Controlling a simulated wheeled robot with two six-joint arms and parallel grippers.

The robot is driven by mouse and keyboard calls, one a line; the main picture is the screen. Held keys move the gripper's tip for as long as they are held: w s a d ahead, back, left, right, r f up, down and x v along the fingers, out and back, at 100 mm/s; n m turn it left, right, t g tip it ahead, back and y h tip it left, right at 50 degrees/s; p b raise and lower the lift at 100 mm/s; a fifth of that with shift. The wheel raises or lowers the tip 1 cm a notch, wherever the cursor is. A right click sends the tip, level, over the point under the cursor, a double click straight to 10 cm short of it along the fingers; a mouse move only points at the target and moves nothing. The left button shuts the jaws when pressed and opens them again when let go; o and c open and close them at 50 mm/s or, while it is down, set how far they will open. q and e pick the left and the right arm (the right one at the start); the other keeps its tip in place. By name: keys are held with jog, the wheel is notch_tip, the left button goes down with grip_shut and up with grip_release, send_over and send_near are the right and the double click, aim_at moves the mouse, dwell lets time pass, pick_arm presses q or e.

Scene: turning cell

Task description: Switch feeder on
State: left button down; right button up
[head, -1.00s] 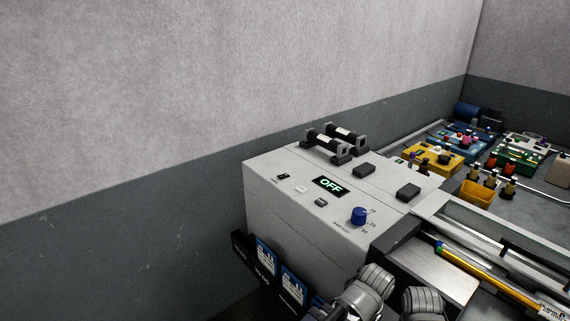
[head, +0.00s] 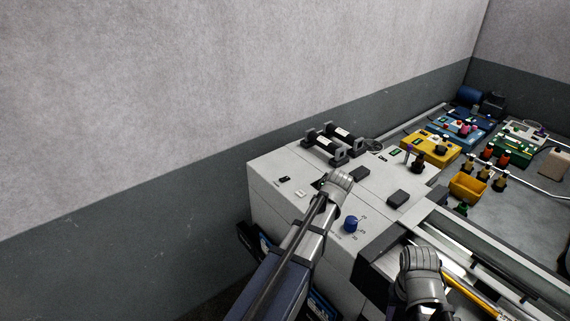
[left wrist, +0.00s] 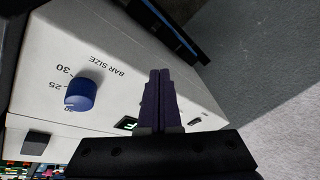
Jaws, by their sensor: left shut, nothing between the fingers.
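The feeder is the pale grey box (head: 275,205) at the middle of the head view. On its top are a small black switch (head: 285,179), a pale button (head: 299,194) and a blue knob (head: 351,224). My left arm crosses above the top and covers most of the dark display. In the left wrist view my left gripper (left wrist: 159,73) has its two purple fingers shut together, empty, over the feeder top. The display (left wrist: 127,124) shows a green letter F beside the fingers; the blue knob (left wrist: 80,94) is to their left.
Two black handle-like bars (head: 335,143) stand at the feeder's back edge, and dark blocks (head: 398,198) sit on its right part. A yellow bin (head: 467,187) and several coloured fittings lie to the right. A wall is behind.

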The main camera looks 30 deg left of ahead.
pick_arm(q)
jog(key=w+a+r+n+y, duration=0.2)
jog(key=w+a+r+n, duration=0.1)
jog(key=w+a, duration=0.5)
jog(key=w+a+r+n+t+y, duration=0.1)
jog(key=w+a+n, duration=0.4)
jog(key=w, duration=0.5)
jog(key=a+r+y, duration=0.1)
jog(key=a+y, duration=0.1)
jog(key=shift+w+a+r, duration=0.3)
jog(key=shift+a+r, duration=0.05)
jog(key=shift+r, duration=0.05)
jog(key=b, duration=0.8)
send_over(280, 178)
jog(key=d, duration=0.3)
notch_tip(280, 178, down, 8)
jog(key=shift+s+r, duration=0.1)
jog(key=shift+s, duration=0.05)
jog(key=shift+s+f+b, duration=0.2)
jog(key=shift+f+b, duration=0.75)
jog(key=shift+f, duration=0.15)
jog(key=shift+s+a+f+b, duration=0.1)
jog(key=shift+f+b, duration=0.4)
jog(key=shift+b, duration=0.1)
